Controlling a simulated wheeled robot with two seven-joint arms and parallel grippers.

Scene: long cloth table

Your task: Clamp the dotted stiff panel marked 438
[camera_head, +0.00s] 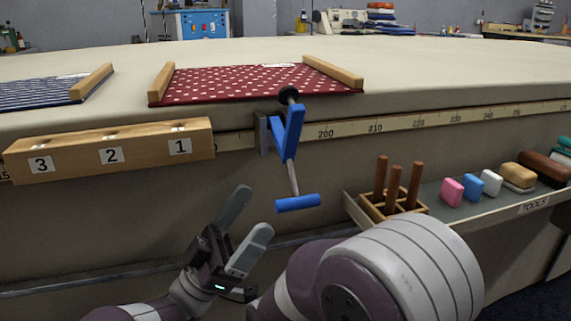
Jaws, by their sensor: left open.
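The red panel with white dots (235,84) lies flat on the table, a wooden bar on each side. A small pale label is at its back edge, too small to read, so I cannot confirm 438. A blue clamp (291,133) is at the table's front edge, below the panel's front edge. Its dark round pad shows at the top, and its screw runs down to a blue crossbar handle (298,203). I cannot tell whether it grips the panel. My left gripper (251,212) is open and empty, below and left of the clamp handle, apart from it. My right gripper is not visible.
A wooden block with slots 1, 2 and 3 (110,149) is on the table front at left. A blue striped panel (38,93) lies left. A tool shelf (452,208) at right carries wooden pegs and coloured blocks. A measuring tape (395,125) runs along the edge.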

